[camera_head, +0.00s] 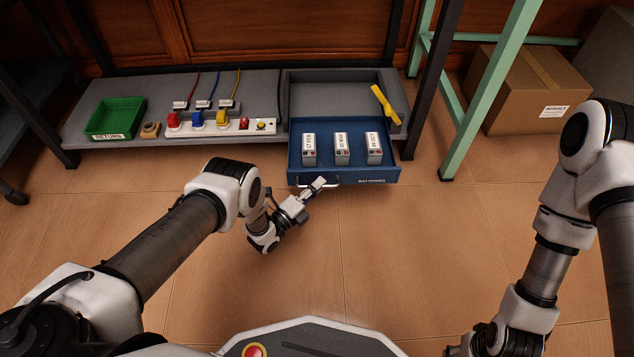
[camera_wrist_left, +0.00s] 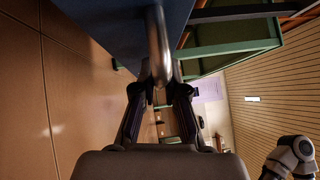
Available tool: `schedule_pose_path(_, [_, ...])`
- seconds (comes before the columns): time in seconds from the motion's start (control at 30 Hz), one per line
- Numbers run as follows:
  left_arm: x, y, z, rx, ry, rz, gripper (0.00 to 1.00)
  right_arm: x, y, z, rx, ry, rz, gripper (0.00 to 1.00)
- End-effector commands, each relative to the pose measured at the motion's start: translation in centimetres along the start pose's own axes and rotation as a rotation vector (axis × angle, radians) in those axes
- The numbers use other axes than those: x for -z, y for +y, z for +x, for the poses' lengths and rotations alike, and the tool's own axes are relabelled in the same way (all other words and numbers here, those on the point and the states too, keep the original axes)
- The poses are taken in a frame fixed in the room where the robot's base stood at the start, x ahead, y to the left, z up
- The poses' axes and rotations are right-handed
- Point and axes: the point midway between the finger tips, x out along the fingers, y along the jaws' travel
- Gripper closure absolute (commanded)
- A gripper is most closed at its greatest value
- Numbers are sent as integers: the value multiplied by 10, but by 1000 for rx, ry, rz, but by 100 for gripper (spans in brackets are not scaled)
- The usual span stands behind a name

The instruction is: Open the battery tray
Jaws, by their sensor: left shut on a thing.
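The battery tray (camera_head: 378,177) is a blue drawer labelled "BATTERIES", standing pulled out from the grey housing on the low shelf. Three upright grey batteries with white labels stand inside it: left (camera_head: 309,149), middle (camera_head: 342,149) and right (camera_head: 374,148). My left gripper (camera_head: 318,185) is at the left part of the tray's front. In the left wrist view its fingers (camera_wrist_left: 161,84) are closed around the metal handle (camera_wrist_left: 158,42). The tray's blue front (camera_wrist_left: 112,25) fills the top there. My right gripper (camera_head: 478,344) shows only partly at the bottom edge; its fingers are hidden.
A yellow lever (camera_head: 385,104) sits at the housing's right. Left on the shelf are a power strip (camera_head: 220,126) with coloured plugs and a green return bin (camera_head: 116,117). Dark and green table legs (camera_head: 490,88) and a cardboard box (camera_head: 527,88) stand right. The floor in front is clear.

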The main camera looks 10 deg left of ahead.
Motion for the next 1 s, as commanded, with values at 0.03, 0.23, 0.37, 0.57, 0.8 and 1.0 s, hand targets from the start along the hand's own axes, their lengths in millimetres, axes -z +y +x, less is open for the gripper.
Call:
schedule_pose_path(0.03, [0,0,0,0,0,0,100,0,0,0,0,0,0,52])
schedule_pose_path(0.23, [0,0,0,0,0,0,100,0,0,0,0,0,0,52])
schedule_pose_path(0.37, [0,0,0,0,0,0,68,0,0,0,0,0,0,52])
schedule_pose_path(0.57, [0,0,0,0,0,0,63,0,0,0,0,0,0,52])
schedule_pose_path(0.8, [0,1,-12,-1,0,0,63,0,0,0,0,0,0,52])
schedule_pose_path(1.0, [0,2,-59,-5,-1,-3,63,0,0,0,0,0,0,52])
